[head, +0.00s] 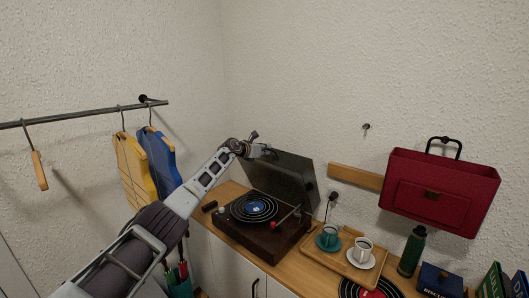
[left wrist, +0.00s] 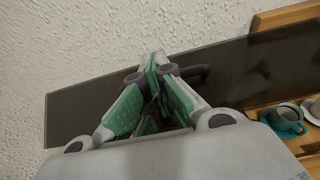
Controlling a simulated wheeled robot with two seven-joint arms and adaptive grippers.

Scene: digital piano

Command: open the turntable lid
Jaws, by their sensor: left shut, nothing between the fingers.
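The turntable (head: 258,225) stands on the wooden cabinet top with a black record on its platter. Its dark, see-through lid (head: 287,178) is raised and stands steeply tilted at the back of the turntable. My left gripper (head: 268,151) is at the lid's upper left edge. In the left wrist view the fingers (left wrist: 156,62) are closed together, with nothing seen between them, and the lid (left wrist: 85,105) spans the view as a dark panel around them. I cannot tell whether they touch the lid. My right gripper is not in view.
A wooden tray (head: 320,257) with a teal cup (head: 328,236) and a white cup (head: 362,249) is right of the turntable. A green bottle (head: 411,252) stands farther right, below a red bag (head: 440,190) on the wall. Clothes hang on a rail (head: 75,115) at left.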

